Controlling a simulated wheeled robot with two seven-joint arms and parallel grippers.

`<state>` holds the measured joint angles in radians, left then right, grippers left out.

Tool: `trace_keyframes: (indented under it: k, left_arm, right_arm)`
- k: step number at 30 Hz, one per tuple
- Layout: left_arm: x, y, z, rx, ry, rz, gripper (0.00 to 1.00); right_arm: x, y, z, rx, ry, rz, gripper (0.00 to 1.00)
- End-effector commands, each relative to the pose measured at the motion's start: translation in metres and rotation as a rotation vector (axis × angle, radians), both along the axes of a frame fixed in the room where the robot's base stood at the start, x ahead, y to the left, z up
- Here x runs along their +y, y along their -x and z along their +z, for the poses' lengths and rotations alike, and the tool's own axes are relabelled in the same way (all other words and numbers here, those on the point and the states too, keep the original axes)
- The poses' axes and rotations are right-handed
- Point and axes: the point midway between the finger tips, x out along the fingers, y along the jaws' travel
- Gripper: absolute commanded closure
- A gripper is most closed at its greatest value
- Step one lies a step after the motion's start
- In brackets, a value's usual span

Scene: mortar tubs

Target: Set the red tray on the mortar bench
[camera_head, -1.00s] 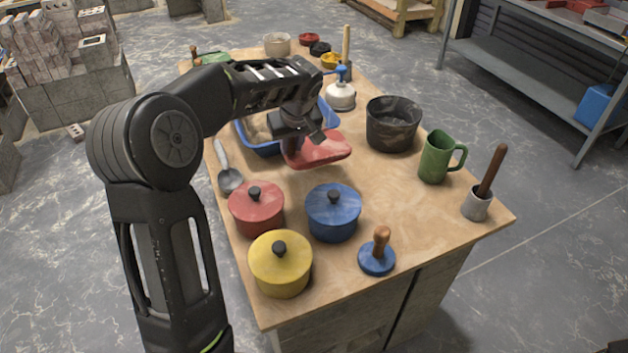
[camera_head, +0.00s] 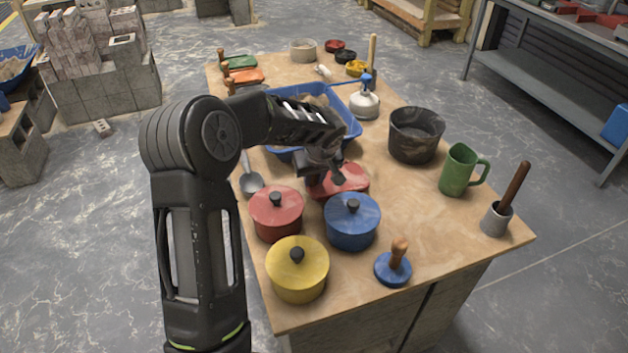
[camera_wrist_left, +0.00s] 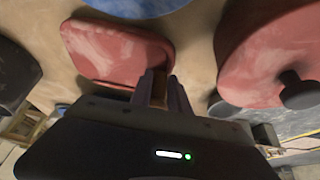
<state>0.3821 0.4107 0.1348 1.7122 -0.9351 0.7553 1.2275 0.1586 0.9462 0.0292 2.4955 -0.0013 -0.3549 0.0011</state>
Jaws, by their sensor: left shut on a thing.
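The red tray (camera_head: 345,183) is low over the wooden-topped bench (camera_head: 440,235), just behind the blue lidded pot (camera_head: 352,222) and beside the red lidded pot (camera_head: 276,213). My left gripper (camera_head: 320,178) is shut on the near-left part of the tray. In the left wrist view the red tray (camera_wrist_left: 112,52) looks roughly level, with the gripper's fingers (camera_wrist_left: 160,88) at its edge. The red pot (camera_wrist_left: 270,62) is close on the right there. I cannot tell whether the tray touches the bench top. My right gripper is not in view.
A blue tub (camera_head: 348,118) stands behind the tray. A black bucket (camera_head: 415,135), a green mug (camera_head: 460,170) and a yellow lidded pot (camera_head: 297,268) stand around it. A trowel (camera_head: 250,180) lies at the left edge. Bare wood shows between tray and mug.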

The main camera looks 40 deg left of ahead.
Motion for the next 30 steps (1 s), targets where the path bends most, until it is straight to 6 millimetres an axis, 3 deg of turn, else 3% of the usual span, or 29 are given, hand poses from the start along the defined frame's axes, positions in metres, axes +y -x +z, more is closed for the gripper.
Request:
trace_keyframes:
  k: [3,9,10,19,30]
  left_arm:
    - [-0.0003,0.0002,-0.0114,0.001,0.001,-0.001,1.0]
    - [-0.0003,-0.0002,-0.0128,-0.002,0.0,-0.001,1.0]
    - [-0.0004,0.0002,-0.0135,0.001,0.001,0.0,0.78]
    - [-0.0004,0.0002,-0.0131,0.0,0.0,0.0,0.53]
    - [-0.0017,0.0012,-0.008,-0.001,0.0,0.0,0.53]
  right_arm:
    - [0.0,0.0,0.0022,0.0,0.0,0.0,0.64]
    - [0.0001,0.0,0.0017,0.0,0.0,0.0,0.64]
    - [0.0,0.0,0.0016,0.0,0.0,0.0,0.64]
    - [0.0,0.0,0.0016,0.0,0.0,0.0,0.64]
    - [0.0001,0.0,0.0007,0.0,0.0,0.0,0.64]
